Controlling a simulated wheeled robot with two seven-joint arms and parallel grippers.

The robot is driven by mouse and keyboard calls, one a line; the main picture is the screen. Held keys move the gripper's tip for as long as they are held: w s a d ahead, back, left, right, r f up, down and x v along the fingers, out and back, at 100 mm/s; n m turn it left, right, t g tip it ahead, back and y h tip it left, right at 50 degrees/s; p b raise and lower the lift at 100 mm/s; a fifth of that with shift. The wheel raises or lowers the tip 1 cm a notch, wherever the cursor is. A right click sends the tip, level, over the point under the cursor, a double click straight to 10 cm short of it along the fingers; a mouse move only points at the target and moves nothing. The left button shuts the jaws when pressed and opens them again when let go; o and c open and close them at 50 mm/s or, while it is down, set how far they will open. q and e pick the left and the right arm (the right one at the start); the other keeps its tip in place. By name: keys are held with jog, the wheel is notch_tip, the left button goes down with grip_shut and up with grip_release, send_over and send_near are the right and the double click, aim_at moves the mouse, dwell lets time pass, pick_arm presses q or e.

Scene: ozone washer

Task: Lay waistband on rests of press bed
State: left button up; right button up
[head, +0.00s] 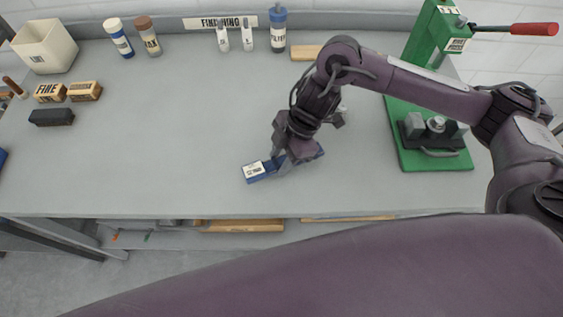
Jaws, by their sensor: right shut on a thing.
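The waistband (262,170) is a short dark blue strip with a white label at its left end. It lies low over the grey table or on it; I cannot tell whether it touches. My right gripper (288,162) points down and is shut on its middle, hiding that part. The green press (426,45) stands at the right, with a red-handled lever. Its base has a dark press bed (434,146) with grey blocks and a round metal piece between them. The waistband is well to the left of the bed. My left gripper is out of view.
A wooden block (306,52) lies behind my right arm. Bottles (278,28) stand along the back edge by the finishing sign (220,22). A cream bin (44,46), labelled blocks (84,91) and a black block (51,117) are at the left. The middle-left table is clear.

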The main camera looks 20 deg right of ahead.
notch_tip(320, 180, down, 3)
jog(key=shift+r, duration=0.1)
jog(key=shift+f, duration=0.4)
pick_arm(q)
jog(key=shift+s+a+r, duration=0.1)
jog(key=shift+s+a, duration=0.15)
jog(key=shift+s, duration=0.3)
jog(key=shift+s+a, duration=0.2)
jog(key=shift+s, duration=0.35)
pick_arm(e)
jog(key=shift+f, duration=0.1)
jog(key=shift+f, duration=0.15)
jog(key=o, duration=0.9)
jog(key=shift+s+d, duration=0.1)
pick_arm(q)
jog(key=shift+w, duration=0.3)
pick_arm(e)
jog(key=shift+o, duration=0.7)
jog(key=shift+f, duration=0.1)
